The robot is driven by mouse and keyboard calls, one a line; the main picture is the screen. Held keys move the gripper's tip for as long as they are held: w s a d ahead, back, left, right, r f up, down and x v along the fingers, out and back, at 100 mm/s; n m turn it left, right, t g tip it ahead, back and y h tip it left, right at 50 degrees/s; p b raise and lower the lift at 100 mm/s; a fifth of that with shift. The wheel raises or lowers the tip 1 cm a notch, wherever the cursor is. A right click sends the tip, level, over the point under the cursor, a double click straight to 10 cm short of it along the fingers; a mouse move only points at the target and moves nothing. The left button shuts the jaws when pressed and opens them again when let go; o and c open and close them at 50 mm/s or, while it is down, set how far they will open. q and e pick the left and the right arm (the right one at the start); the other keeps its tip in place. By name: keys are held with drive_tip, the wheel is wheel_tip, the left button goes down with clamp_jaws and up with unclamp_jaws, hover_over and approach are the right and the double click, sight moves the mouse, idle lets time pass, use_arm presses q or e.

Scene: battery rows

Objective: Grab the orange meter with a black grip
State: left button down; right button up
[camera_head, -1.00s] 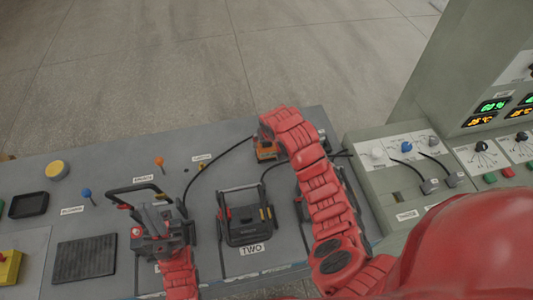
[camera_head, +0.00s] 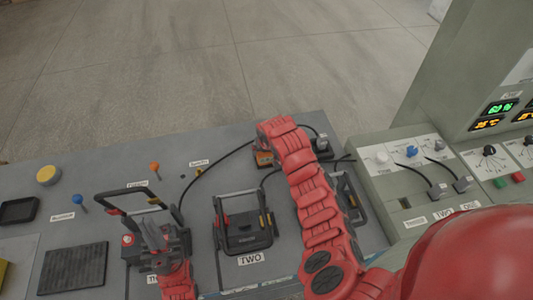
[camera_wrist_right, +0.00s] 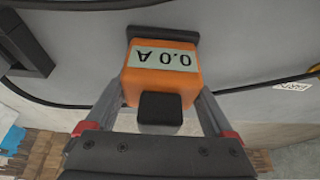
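The orange meter (camera_wrist_right: 150,84) fills the middle of the right wrist view, its display reading 0.0 A upside down. Its black grip (camera_wrist_right: 160,110) points toward my right gripper (camera_wrist_right: 162,92). The gripper's two fingers are spread, one on each side of the meter and grip, with the grip apart from both. In the head view the meter (camera_head: 264,159) shows at the far edge of the bench, partly covered by my right arm, which hides the right fingers. My left gripper (camera_head: 155,237) is at the left black battery (camera_head: 129,240); its finger opening is unclear.
The middle battery (camera_head: 247,236), labelled TWO, stands between my arms. Another battery (camera_head: 347,190) is partly behind my right arm. Black cables run from the meter area across the bench. A sloped panel (camera_head: 386,177) with knobs and plugs stands to the right.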

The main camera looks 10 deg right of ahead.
drive_tip(key=c, duration=1)
